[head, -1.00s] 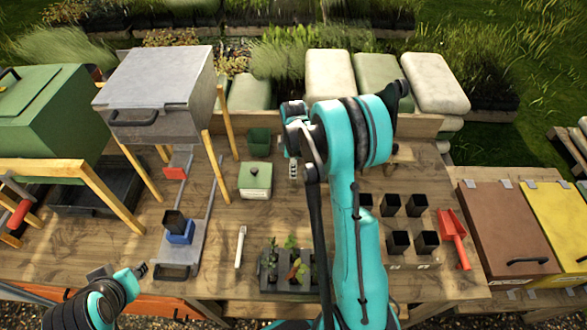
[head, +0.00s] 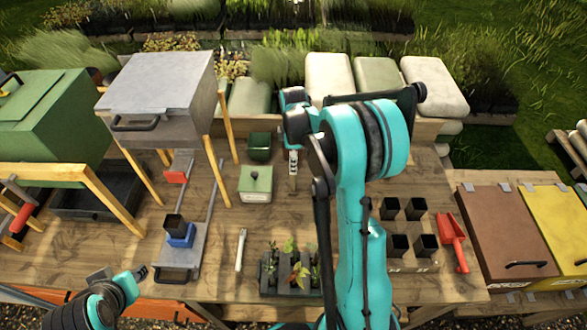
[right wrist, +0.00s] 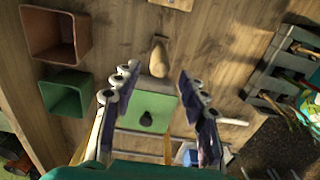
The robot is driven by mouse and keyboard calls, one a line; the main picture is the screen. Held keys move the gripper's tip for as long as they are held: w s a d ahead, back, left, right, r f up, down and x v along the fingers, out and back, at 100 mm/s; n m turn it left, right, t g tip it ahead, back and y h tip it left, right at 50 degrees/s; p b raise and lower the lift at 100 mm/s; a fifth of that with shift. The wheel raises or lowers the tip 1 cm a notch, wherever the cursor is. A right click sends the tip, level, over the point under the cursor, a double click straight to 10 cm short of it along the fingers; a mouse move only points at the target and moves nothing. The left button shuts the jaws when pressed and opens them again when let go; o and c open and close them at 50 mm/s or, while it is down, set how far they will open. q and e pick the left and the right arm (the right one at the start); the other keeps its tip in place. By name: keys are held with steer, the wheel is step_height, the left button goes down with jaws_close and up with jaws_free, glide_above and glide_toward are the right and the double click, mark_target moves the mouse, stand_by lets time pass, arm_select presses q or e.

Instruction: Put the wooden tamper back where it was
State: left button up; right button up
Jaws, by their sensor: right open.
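The wooden tamper (right wrist: 158,58) shows in the right wrist view as a pale brown, rounded wooden piece on the bench. It lies in the gap between my right fingertips as seen from the wrist, apart from both fingers. My right gripper (right wrist: 157,72) is open and empty, pointing down over the bench. In the head view my right gripper (head: 293,160) is just right of the green lidded box (head: 255,183). My left gripper (head: 140,273) is low at the left, by the bench's front edge, and its jaws are too small to read.
A green pot (head: 259,146) stands behind the lidded box. A seedling tray (head: 290,288) is at the front middle. Several black pots (head: 398,246) and a red scoop (head: 453,241) are at the right. A metal stand with a blue block (head: 182,237) is at the left.

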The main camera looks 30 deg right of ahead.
step_height(320, 180, up, 6)
steer(key=shift+f+p, duration=0.25)
steer(key=shift+p, duration=0.05)
steer(key=s+a+r+m+t, duration=0.4)
steer(key=s+a+r+m, duration=0.2)
steer(key=s+a+r, duration=0.35)
steer(key=s+a+f+m+t, duration=0.2)
steer(key=s+a+m, duration=0.3)
steer(key=s, duration=0.4)
steer(key=shift+s+a+m+t, duration=0.15)
steer(key=shift+a+m+t, duration=0.15)
steer(key=shift+a+t, duration=0.25)
steer(key=shift+f, duration=0.1)
step_height(320, 180, down, 15)
steer(key=b, duration=1.5)
